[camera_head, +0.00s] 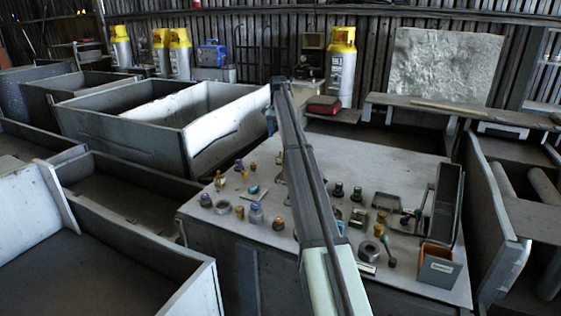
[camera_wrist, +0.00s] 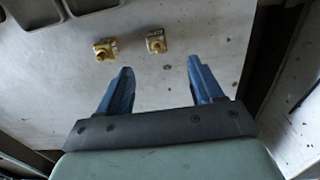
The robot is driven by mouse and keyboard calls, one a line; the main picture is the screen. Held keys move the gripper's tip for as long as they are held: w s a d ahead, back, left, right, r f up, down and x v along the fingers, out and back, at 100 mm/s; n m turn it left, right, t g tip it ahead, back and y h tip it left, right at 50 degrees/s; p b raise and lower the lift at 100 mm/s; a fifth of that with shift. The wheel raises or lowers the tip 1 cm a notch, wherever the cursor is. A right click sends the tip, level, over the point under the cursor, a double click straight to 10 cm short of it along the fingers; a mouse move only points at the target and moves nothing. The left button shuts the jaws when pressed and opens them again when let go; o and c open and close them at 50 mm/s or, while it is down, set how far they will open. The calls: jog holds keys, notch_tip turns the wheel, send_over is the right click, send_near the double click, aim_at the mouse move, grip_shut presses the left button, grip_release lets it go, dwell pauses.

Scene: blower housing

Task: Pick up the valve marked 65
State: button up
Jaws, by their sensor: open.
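Two small brass valves show in the wrist view, a left one (camera_wrist: 105,50) and a right one (camera_wrist: 156,42). They stand a little apart on the pale table top. No number can be read on either, so I cannot tell which is marked 65. My gripper (camera_wrist: 159,67) is open and empty, its two blue fingers apart. In the picture, the right valve is beyond the gap between the fingertips, and the left valve is beyond the left fingertip. In the head view my arm hides part of the table, and several small brass and dark fittings (camera_head: 253,167) stand around it.
Dark trays (camera_wrist: 92,6) lie beside the valves in the wrist view. Large open crates (camera_head: 160,140) stand left of the table.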

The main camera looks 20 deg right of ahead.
aim_at(281, 155)
notch_tip(281, 155, down, 7)
jog(key=shift+f, duration=0.1)
jog(key=shift+d+f, duration=0.2)
jog(key=shift+f, duration=1.15)
jog(key=shift+d+f, duration=0.2)
jog(key=shift+f, duration=1.1)
jog(key=shift+c, duration=0.4)
grip_shut()
